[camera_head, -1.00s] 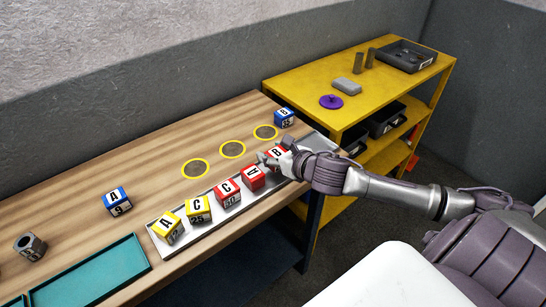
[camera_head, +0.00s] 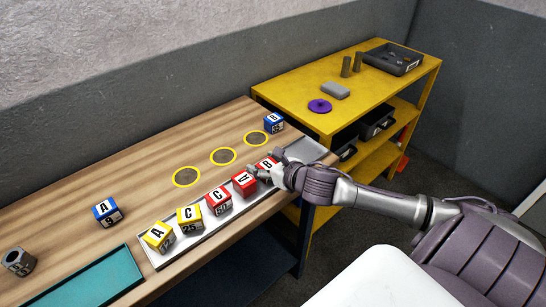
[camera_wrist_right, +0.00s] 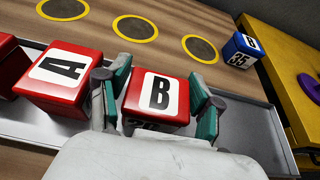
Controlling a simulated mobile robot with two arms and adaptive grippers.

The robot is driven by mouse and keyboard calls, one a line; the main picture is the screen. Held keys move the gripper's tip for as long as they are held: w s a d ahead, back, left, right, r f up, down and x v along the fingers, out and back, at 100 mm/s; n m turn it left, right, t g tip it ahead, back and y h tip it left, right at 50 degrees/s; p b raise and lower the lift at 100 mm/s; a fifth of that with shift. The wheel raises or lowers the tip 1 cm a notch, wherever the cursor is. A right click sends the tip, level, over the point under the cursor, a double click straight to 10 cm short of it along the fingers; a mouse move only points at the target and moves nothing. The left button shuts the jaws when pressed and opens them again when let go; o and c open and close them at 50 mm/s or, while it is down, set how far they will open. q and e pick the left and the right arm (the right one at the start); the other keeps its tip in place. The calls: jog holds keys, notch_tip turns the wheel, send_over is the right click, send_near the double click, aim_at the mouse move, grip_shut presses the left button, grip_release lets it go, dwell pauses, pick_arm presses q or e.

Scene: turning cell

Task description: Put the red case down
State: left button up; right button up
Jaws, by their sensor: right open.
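The red case marked B (camera_head: 267,163) stands on the grey tray (camera_head: 306,150) at the table's front edge, last in the row to the right. In the right wrist view this red case (camera_wrist_right: 157,97) sits between the two green-padded fingers of my right gripper (camera_wrist_right: 160,84). The fingers are open, one on each side of it; a narrow gap shows on the right, and contact on the left is hard to tell. In the head view my right gripper (camera_head: 268,174) partly hides the case. My left gripper is not in view.
A red case marked A (camera_wrist_right: 62,77) stands close left of the gripper. Another red case (camera_head: 218,201) and two yellow cases share the tray. Behind lie three yellow-ringed circles (camera_head: 224,156) and a blue case (camera_head: 273,123). The tray's right end is clear.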

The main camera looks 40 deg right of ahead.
jog(key=v, duration=1.1)
jog(key=shift+s+r+p, duration=0.15)
jog(key=shift+s+p, duration=0.15)
jog(key=shift+s, duration=0.1)
